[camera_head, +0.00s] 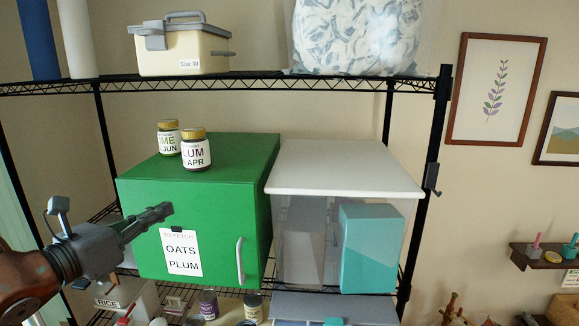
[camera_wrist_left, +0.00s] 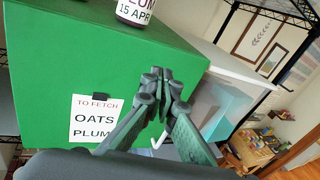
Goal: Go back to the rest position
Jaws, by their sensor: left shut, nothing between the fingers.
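My left gripper (camera_head: 159,213) comes in from the left in the head view and is shut with nothing in it. It is in front of the green cabinet (camera_head: 230,220), above and left of the note (camera_head: 181,253) reading "TO FETCH OATS PLUM". In the left wrist view its fingertips (camera_wrist_left: 160,80) meet before the cabinet's green front (camera_wrist_left: 60,60). Two jars with gold lids stand on the cabinet top: a plum jar (camera_head: 196,153) in front and another jar (camera_head: 168,140) behind it. My right gripper is not in view.
A clear bin with a white lid (camera_head: 345,168) and a teal box (camera_head: 371,250) stand right of the cabinet. The cabinet handle (camera_head: 240,262) sticks out in front. More jars (camera_head: 208,305) stand on the wire shelf below. A cream box (camera_head: 183,52) sits on the shelf above.

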